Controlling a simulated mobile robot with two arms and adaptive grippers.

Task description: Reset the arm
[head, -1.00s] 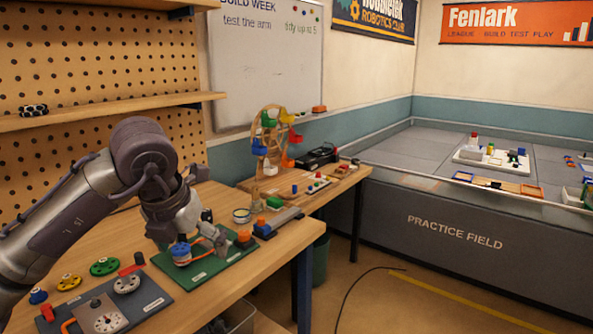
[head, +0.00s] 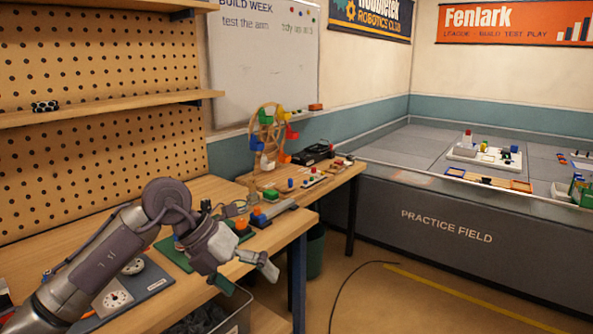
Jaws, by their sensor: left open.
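The green board (head: 172,257) lies on the wooden workbench, mostly hidden behind my left arm. An orange round piece (head: 240,224) shows at its far right end. The rest of what stands on the board, including any small arm, is hidden. My left gripper (head: 246,274) is open and empty, its fingers pointing right past the bench's front edge, above a bin. It appears apart from the board. My right gripper is not in view.
A grey panel with a white dial (head: 112,300) lies at the near left, partly behind my arm. A grey bin (head: 237,318) stands below the bench edge. A grey bar with a blue block (head: 258,215) and a model wheel (head: 268,135) stand farther back.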

